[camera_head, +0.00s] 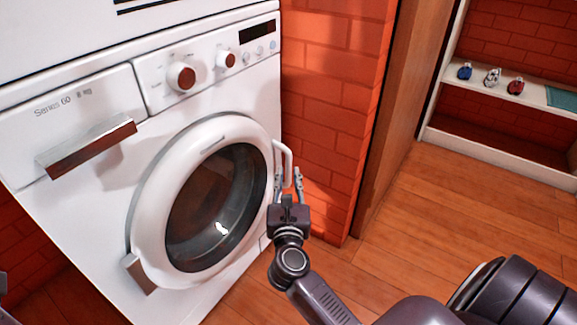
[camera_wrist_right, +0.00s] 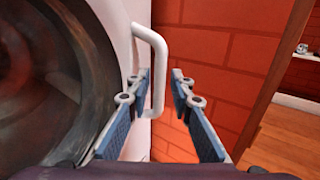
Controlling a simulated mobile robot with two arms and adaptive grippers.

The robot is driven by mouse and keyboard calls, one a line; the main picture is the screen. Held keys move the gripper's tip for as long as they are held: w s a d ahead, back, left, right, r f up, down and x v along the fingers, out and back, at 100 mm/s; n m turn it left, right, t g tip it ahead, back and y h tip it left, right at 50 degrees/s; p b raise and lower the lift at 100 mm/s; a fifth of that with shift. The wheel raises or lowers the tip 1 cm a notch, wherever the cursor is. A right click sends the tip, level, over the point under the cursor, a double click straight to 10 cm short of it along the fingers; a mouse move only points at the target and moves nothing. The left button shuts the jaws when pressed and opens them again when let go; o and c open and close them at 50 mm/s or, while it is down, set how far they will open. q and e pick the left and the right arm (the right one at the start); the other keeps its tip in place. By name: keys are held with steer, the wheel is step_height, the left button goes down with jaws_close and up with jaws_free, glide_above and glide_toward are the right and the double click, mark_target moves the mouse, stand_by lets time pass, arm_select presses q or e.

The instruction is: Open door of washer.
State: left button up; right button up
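The white washer (camera_head: 75,215) fills the left of the head view. Its round door (camera_head: 150,190) has a dark glass window and looks closed. A white bar handle (camera_head: 289,160) sticks out at the door's right edge. My right gripper (camera_head: 288,178) is at the handle with its fingers apart. In the right wrist view, the white handle (camera_wrist_right: 158,60) stands between the two open fingers of the gripper (camera_wrist_right: 162,88), closer to the left finger. I cannot tell if that finger touches it. My left gripper is not clearly visible.
A red brick wall (camera_head: 335,110) rises right of the washer, beside a wooden panel (camera_head: 400,110). A white shelf (camera_head: 500,155) with small figures stands at the far right. The wooden floor (camera_head: 460,210) is clear.

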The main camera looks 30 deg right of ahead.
mark_target(289, 165)
steer(key=shift+b+x, duration=0.65)
steer(key=shift+x, duration=2.1)
jaws_close()
